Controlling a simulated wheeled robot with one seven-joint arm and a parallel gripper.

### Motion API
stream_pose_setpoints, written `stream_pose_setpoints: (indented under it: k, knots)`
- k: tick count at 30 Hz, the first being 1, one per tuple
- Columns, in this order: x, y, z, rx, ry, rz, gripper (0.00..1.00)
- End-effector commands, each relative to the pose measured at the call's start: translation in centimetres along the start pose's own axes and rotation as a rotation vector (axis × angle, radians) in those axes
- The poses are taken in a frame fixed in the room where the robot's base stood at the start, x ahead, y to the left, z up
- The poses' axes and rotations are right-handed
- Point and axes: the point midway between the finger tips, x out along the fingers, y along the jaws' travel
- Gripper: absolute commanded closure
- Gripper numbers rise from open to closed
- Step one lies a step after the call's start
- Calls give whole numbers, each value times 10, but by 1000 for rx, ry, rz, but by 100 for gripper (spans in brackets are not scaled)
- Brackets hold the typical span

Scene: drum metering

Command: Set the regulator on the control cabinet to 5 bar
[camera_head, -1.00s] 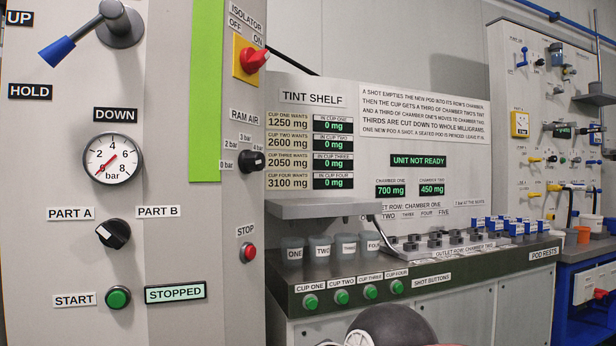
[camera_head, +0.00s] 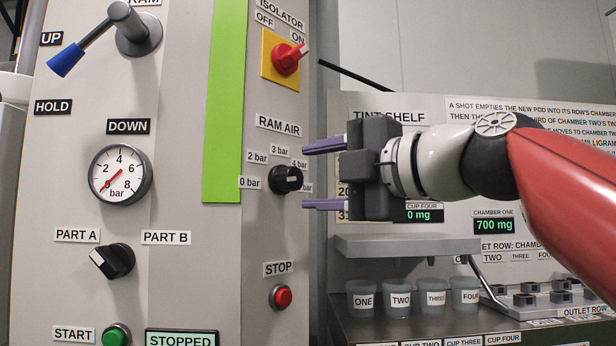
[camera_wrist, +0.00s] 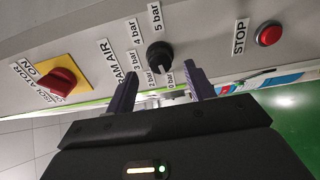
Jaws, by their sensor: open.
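The regulator is a round black knob (camera_head: 286,180) under the RAM AIR label on the grey control cabinet (camera_head: 175,250). Labels from 0 bar to 5 bar ring it, some partly hidden in the head view. In the wrist view the knob (camera_wrist: 160,56) has a pale mark that seems to point toward the 0 bar label (camera_wrist: 171,82). My gripper (camera_head: 306,176) is open and empty, just right of the knob in the head view, one purple finger above its height and one below. In the wrist view my gripper (camera_wrist: 161,76) has its fingertips either side of the knob's lower side, apparently not touching it.
The red isolator switch (camera_head: 290,57) is above the knob, and the red STOP button (camera_head: 281,297) is below. A pressure gauge (camera_head: 120,174) reads near 0. A shelf (camera_head: 410,245) with cups below stands to the right.

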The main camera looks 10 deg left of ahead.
Motion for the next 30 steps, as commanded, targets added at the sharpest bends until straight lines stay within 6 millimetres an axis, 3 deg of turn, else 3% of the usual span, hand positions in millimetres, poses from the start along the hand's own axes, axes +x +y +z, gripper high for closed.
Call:
stream_pose_setpoints:
  k: [6, 18, 27, 30]
  knots:
    - [30, 1, 0, 2, -1, -1, 46]
    - [38, 0, 0, 2, -1, 0, 48]
    - [38, 0, 0, 2, -1, -1, 87]
    - [38, 0, 0, 3, -1, -1, 90]
